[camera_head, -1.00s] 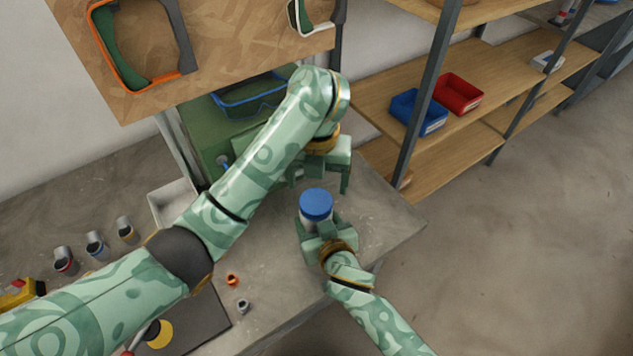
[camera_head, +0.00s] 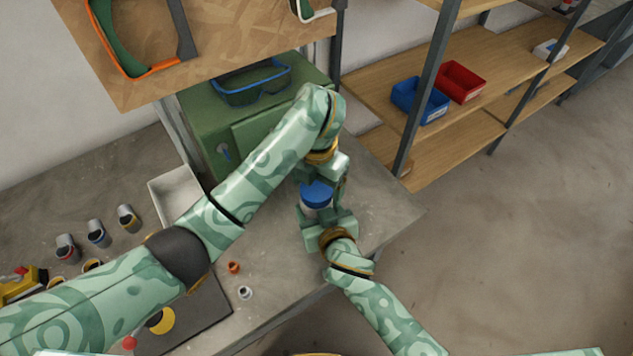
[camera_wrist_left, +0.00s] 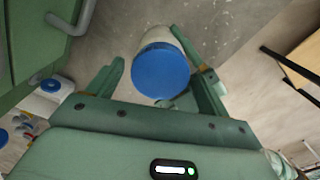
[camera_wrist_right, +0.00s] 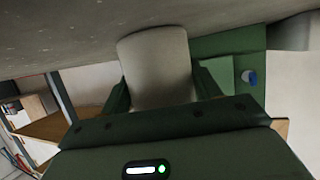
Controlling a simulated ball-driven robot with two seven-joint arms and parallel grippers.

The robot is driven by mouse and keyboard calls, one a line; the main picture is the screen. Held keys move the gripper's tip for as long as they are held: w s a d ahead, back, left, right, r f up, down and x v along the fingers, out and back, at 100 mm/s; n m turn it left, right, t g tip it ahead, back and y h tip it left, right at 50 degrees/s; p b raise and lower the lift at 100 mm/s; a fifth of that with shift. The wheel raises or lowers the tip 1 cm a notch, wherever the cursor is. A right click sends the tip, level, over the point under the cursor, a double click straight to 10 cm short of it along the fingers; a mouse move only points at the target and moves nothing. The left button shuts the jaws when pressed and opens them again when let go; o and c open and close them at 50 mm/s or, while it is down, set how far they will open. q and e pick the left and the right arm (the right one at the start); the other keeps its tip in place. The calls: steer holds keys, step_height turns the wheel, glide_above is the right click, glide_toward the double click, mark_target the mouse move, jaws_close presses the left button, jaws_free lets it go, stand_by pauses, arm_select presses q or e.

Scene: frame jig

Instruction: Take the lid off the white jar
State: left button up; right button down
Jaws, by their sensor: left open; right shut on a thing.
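The white jar (camera_head: 310,212) stands near the right end of the grey bench, with its blue lid (camera_head: 317,194) on top. My right gripper (camera_head: 326,219) is shut on the jar's body from the front. In the right wrist view the pale jar (camera_wrist_right: 157,60) sits between its fingers. My left gripper (camera_head: 322,178) is open just above and behind the lid. In the left wrist view the blue lid (camera_wrist_left: 161,72) lies between the spread fingers, nearer the right one. I cannot tell whether that finger touches it.
A green cabinet (camera_head: 215,115) with goggles (camera_head: 250,82) on top stands behind. A white tray (camera_head: 178,190) and several small cans (camera_head: 97,233) are at left. An orange ring (camera_head: 233,268) and a small grey piece (camera_head: 245,292) lie on the front bench. Shelves stand at right.

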arm_select(q)
steer(key=c, duration=1)
steer(key=n, duration=0.3)
steer(key=shift+d, duration=0.1)
steer(key=n, duration=0.3)
steer(key=shift+r, duration=0.15)
steer(key=shift+r, duration=0.95)
